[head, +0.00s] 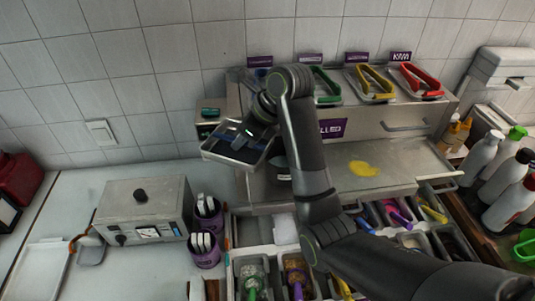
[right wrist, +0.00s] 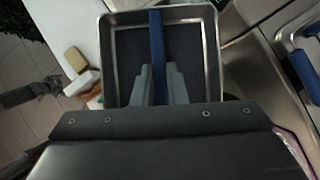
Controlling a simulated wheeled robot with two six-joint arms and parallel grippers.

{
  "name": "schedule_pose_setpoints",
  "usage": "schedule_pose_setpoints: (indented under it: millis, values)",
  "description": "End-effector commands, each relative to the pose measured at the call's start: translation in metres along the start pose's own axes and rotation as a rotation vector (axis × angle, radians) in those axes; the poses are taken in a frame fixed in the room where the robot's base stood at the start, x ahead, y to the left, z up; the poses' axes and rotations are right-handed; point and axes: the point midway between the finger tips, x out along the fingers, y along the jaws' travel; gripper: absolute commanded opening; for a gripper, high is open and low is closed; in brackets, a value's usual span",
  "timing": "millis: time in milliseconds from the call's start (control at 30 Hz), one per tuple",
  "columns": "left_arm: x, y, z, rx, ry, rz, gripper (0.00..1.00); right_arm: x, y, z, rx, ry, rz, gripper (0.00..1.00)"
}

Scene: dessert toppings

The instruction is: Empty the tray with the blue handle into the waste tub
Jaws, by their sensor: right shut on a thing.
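My right gripper (head: 258,122) is shut on the blue handle (right wrist: 157,45) of a grey metal tray (head: 228,157). It holds the tray in the air, in front of the tiled wall, left of the raised steel shelf. In the right wrist view the gripper fingers (right wrist: 157,84) clasp the handle bar, and the tray's rim (right wrist: 213,50) surrounds a dark, flat-looking inside. I cannot tell whether anything lies in it. A dark rounded thing (head: 281,163) sits partly behind my right arm; I cannot tell whether it is the waste tub. My left gripper is out of view.
Trays with green (head: 325,83), yellow (head: 375,82) and red (head: 421,79) handles stand on the shelf. Yellow sauce (head: 363,168) lies on the steel counter. A metal box (head: 145,205), purple cups (head: 205,248) and topping bins are below. Bottles (head: 481,158) stand at right.

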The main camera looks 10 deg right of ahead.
Motion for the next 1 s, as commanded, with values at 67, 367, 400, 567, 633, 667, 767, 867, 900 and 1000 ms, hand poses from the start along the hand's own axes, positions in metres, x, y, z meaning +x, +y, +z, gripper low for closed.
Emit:
schedule_pose_setpoints:
  millis: [67, 367, 400, 567, 633, 667, 767, 867, 900, 1000]
  values:
    - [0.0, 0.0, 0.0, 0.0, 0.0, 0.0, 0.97, -0.001, 0.0, 0.001, -0.001, -0.003, -0.002, 0.0]
    - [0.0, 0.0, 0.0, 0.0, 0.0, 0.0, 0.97, -0.002, -0.005, -0.004, 0.025, -0.052, 0.035, 0.0]
    - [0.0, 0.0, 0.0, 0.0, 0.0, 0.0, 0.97, -0.002, -0.006, -0.006, 0.034, -0.068, 0.047, 0.0]
    - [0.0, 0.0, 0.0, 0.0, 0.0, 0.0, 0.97, -0.004, -0.011, -0.013, 0.075, -0.15, 0.111, 0.0]
    - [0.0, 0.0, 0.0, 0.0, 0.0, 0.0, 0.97, -0.005, -0.014, -0.016, 0.094, -0.189, 0.142, 0.0]
    - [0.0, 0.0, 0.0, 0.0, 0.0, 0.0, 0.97, -0.005, -0.015, -0.017, 0.103, -0.207, 0.155, 0.0]
    - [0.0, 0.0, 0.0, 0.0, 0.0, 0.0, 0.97, -0.006, -0.015, -0.017, 0.117, -0.248, 0.184, 0.0]
    - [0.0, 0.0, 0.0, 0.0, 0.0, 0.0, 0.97, -0.006, -0.015, -0.016, 0.115, -0.245, 0.182, 0.0]
    - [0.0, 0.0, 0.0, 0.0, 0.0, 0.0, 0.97, -0.006, -0.015, -0.016, 0.115, -0.245, 0.182, 0.0]
    - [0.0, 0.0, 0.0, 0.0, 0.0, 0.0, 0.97, -0.006, -0.015, -0.016, 0.115, -0.244, 0.182, 0.0]
